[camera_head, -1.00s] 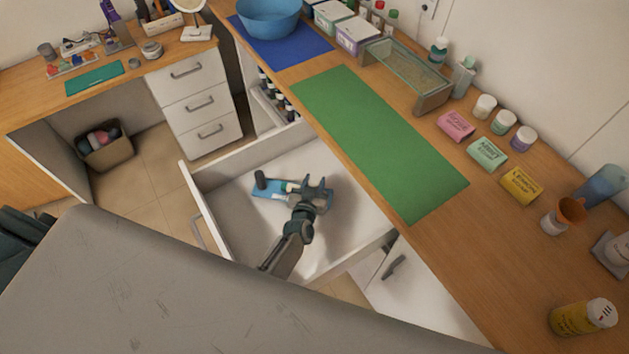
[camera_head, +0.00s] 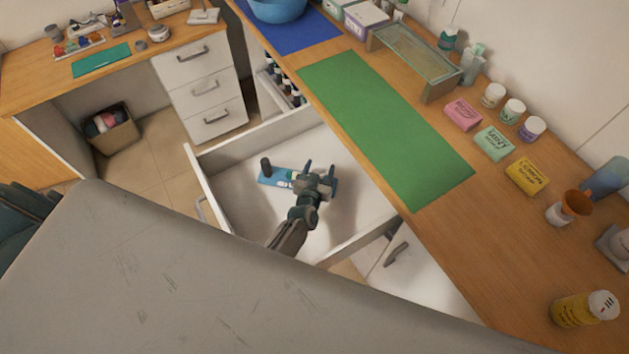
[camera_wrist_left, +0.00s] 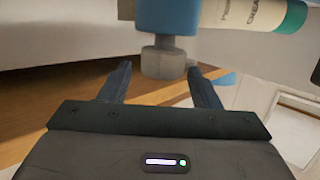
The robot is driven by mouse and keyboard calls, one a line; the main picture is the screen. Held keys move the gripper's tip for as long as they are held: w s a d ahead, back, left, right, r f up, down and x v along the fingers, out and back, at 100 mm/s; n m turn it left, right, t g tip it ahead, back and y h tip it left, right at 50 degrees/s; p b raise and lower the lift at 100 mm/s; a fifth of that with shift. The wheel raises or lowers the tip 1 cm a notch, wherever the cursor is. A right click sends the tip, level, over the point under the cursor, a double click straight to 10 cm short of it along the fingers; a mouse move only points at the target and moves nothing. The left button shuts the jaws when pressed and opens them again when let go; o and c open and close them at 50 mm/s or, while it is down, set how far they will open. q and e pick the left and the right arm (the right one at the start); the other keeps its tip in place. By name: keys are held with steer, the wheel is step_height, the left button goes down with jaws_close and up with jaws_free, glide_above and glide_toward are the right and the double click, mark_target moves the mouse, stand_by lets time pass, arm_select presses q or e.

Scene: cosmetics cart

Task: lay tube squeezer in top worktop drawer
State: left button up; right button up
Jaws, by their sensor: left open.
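The tube squeezer (camera_head: 273,178) is a blue strip with a dark upright knob at its left end and a pale tube on it. It is inside the open white top drawer (camera_head: 235,150), seemingly on the drawer floor. My left gripper (camera_head: 320,168) is open over its right part and hides some of it. In the left wrist view the squeezer's blue body and grey knob (camera_wrist_left: 164,62) appear beyond and between the spread fingers (camera_wrist_left: 160,75). A cream tube with a green end (camera_wrist_left: 255,14) shows above. No grip is visible. My right gripper is not in view.
The worktop with a green mat (camera_head: 385,130) borders the drawer on the right. Soap boxes (camera_head: 493,143), jars and a yellow bottle (camera_head: 584,309) stand on it. A large grey surface fills the lower left. The drawer floor around the squeezer is mostly clear.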

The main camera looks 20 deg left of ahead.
arm_select(q)
steer(key=b+v, duration=0.2)
steer(key=v, duration=1)
steer(key=shift+r, duration=0.4)
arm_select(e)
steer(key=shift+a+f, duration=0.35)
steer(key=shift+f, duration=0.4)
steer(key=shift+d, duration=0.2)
